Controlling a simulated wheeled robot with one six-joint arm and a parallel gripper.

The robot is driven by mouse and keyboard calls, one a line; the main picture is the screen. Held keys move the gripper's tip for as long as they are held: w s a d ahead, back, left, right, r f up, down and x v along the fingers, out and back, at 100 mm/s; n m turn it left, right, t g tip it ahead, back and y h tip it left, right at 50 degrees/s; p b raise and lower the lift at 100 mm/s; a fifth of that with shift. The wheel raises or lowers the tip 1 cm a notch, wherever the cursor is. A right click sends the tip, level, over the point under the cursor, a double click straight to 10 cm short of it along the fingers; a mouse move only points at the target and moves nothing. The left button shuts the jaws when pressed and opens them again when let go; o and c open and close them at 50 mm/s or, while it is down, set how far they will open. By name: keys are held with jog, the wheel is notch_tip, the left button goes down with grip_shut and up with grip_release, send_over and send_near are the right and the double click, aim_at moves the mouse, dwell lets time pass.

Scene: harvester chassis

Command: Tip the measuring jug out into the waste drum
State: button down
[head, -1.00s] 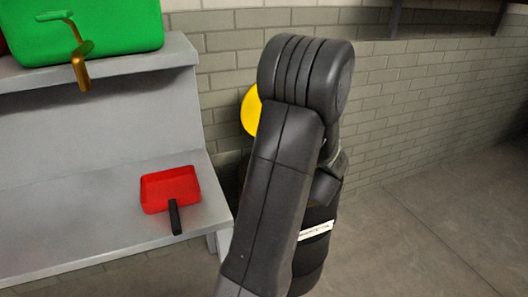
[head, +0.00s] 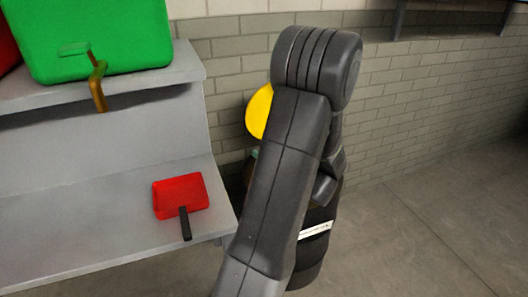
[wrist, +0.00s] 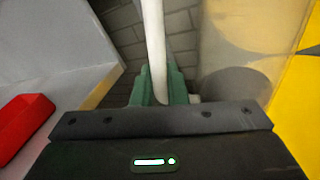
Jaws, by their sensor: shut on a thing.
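My gripper (wrist: 160,92) is shut on a pale upright bar in the wrist view, which looks like the handle of the measuring jug (wrist: 153,40). A pale, see-through surface right of the bar may be the jug's body; its contents and tilt cannot be told. The waste drum (head: 314,245) is black with a white label band and stands on the floor, mostly hidden behind my arm in the head view. Its round yellow lid (head: 258,112) shows left of my arm. Yellow also fills the right of the wrist view. The drum's mouth is hidden.
A grey stepped bench (head: 110,215) stands at left. It carries a red dustpan-like tray (head: 180,194) with a black handle, a green box (head: 95,35) and a brass tap-like piece (head: 97,85). A brick wall is behind. Floor at right is clear.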

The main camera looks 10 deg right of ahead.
jog(key=r+m+p, duration=0.1)
jog(key=p, duration=0.1)
jog(key=s+a+r+m+p, duration=0.1)
jog(key=p, duration=0.2)
jog(key=shift+r, duration=0.25)
jog(key=shift+r+m+g+p, duration=0.15)
jog(key=shift+m+g+p, duration=0.15)
jog(key=shift+p, duration=0.4)
